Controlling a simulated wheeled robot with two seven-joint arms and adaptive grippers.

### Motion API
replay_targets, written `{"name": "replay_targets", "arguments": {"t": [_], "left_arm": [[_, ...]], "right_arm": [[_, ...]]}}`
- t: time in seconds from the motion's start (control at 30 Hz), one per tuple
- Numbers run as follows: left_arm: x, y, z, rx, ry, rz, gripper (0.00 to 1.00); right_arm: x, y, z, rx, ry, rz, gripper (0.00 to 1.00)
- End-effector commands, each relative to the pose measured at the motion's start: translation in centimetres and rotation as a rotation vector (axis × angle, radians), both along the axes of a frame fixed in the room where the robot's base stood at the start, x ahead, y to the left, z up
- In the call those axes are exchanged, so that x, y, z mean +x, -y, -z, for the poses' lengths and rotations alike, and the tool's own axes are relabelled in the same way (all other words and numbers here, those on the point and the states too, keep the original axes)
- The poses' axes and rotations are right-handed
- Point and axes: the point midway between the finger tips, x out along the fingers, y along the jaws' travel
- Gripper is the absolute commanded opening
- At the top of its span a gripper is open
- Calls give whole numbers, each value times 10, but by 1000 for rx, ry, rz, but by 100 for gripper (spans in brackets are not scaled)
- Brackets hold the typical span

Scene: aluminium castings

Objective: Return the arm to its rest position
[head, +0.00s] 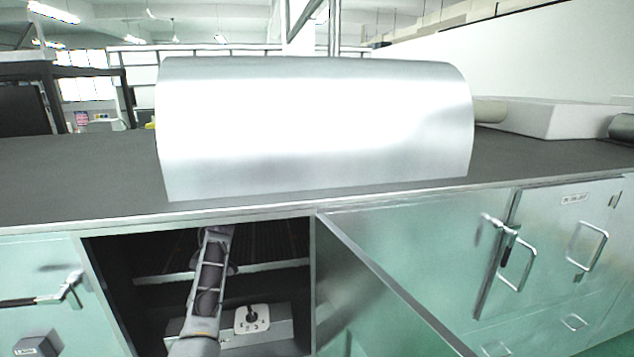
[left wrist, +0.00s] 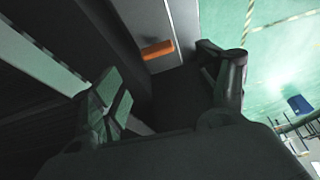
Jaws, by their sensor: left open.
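My left gripper (left wrist: 163,82) shows in the left wrist view with its two dark fingers spread apart and nothing between them. Behind the fingers is a grey panel edge with a small orange piece (left wrist: 157,50) on it. In the head view my grey arm (head: 208,275) rises from the bottom, left of centre, and overlaps the open cabinet (head: 315,285). Its fingertips cannot be made out there. My right gripper is in neither view.
A large curved silvery cover (head: 315,125) stands on the dark bench top (head: 90,170). The cabinet door (head: 390,290) stands open on the right. A pale switch plate with a dark knob (head: 252,319) sits low inside the cabinet. A white block (head: 550,118) lies at the back right.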

Motion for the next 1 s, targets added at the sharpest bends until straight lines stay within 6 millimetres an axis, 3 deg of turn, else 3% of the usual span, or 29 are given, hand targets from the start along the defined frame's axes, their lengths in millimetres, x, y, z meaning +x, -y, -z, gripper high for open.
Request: {"name": "replay_targets", "arguments": {"t": [0.4, 1.0], "left_arm": [[-40, -7, 54, -14, -34, 252, 75], [-107, 4, 108, -23, -83, 665, 75]], "right_arm": [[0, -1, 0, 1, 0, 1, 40], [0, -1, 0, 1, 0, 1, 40]]}}
